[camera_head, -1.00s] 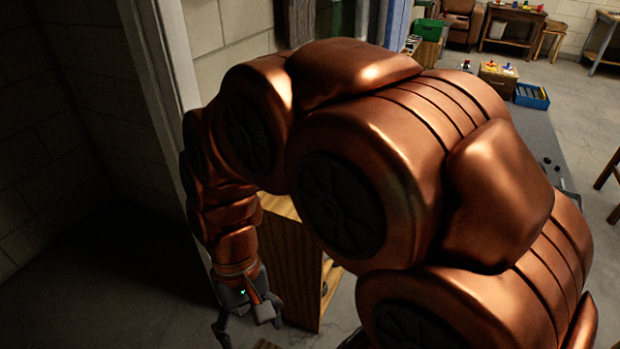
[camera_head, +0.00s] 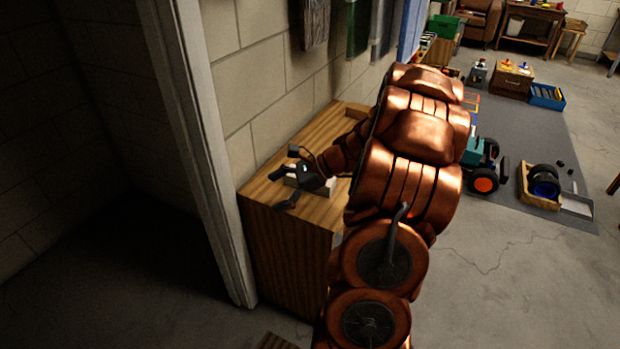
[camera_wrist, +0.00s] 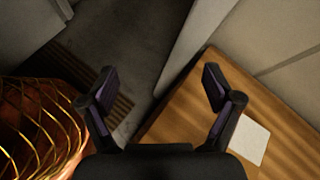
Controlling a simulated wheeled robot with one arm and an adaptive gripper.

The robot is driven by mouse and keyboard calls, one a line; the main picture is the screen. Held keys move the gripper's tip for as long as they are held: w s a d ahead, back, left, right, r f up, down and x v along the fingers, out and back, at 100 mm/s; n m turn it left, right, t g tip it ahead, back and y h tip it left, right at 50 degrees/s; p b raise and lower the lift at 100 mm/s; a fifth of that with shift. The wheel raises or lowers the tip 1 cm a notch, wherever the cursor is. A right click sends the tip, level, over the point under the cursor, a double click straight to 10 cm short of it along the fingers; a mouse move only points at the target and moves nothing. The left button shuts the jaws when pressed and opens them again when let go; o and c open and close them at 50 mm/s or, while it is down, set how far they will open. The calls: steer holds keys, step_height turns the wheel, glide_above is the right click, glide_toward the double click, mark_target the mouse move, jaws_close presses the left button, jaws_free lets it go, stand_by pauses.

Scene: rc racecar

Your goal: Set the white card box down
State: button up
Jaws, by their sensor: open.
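The white card box (camera_head: 318,184) lies on the wooden cabinet top (camera_head: 330,130), partly hidden by my gripper. In the wrist view a flat white face (camera_wrist: 248,138) shows on the wood, just right of the right finger. My gripper (camera_head: 282,188) is over the near left part of the cabinet top, beside the box. In the wrist view my gripper (camera_wrist: 158,85) has its two fingers spread wide, with nothing between them. Whether a finger touches the box cannot be told.
A pale door frame (camera_head: 205,150) stands close left of the cabinet, and a block wall (camera_head: 260,90) runs behind it. To the right, a wheeled car (camera_head: 484,170), a wooden tray (camera_head: 524,188) and a blue crate (camera_head: 547,97) stand on a grey mat.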

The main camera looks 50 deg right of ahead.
mark_target(332, 179)
steer(key=s+d+f+m+t+h, duration=0.1)
steer(key=d+m, duration=0.1)
steer(key=d, duration=0.4)
steer(key=s+d+f+m+t+h, duration=0.1)
steer(key=d+m+t, duration=0.1)
steer(key=d, duration=0.4)
steer(key=s+d+m+t+h, duration=0.1)
steer(key=d+m, duration=0.2)
steer(key=d, duration=0.3)
steer(key=shift+f+m+t+h+p, duration=0.3)
steer(key=shift+f+m+p, duration=0.05)
steer(key=shift+f+m, duration=0.05)
steer(key=shift+f, duration=0.1)
steer(key=shift+x, duration=1.25)
steer(key=x, duration=0.2)
steer(key=b+x, duration=0.1)
steer(key=x, duration=0.1)
steer(key=shift+s+a, duration=0.1)
steer(key=shift+a, duration=0.25)
steer(key=shift+w+a+f, duration=0.1)
steer(key=shift+w+a, duration=0.05)
steer(key=shift+w, duration=0.3)
steer(key=shift+c, duration=0.4)
